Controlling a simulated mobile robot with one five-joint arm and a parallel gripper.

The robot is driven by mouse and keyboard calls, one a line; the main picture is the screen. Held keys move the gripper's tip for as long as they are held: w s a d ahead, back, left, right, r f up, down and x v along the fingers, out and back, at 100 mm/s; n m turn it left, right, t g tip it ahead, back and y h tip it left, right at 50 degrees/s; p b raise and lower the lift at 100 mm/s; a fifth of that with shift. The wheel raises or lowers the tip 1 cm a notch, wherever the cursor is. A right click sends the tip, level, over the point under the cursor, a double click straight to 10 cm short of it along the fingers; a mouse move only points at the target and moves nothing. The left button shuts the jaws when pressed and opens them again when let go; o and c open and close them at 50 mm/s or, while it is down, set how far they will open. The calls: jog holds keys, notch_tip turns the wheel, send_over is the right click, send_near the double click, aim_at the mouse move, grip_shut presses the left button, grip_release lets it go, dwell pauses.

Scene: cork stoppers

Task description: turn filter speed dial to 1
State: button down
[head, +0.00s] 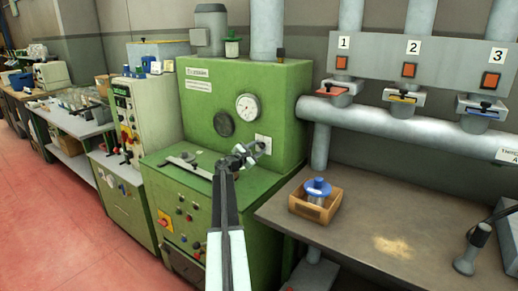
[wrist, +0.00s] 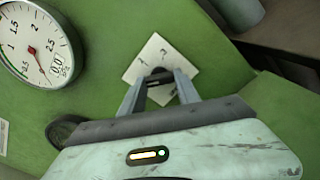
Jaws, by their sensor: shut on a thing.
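The filter speed dial is a dark round knob (wrist: 159,73) on a white plate (wrist: 146,60) with small dark marks. The plate is fixed to the front of the green machine (head: 285,100) and also shows in the head view (head: 267,142). My gripper (wrist: 160,80) is shut on the knob, one finger on each side, and it shows in the head view (head: 250,153) against the plate. The fingers hide part of the knob and plate. I cannot tell which number the knob points to.
A round white gauge (head: 247,108) sits up and left of the dial, with a dark round disc (head: 223,123) beside it. On the right, a bench (head: 350,235) holds a wooden box (head: 315,207) with a blue-lidded jar (head: 318,188). Numbered pipe valves (head: 340,90) hang above it.

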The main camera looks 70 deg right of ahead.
jog(key=shift+s+f+n, duration=0.1)
jog(key=shift+n, duration=0.7)
jog(key=c, duration=0.9)
grip_release()
jog(key=shift+a, duration=0.1)
jog(key=v, duration=0.7)
jog(key=shift+a, duration=0.25)
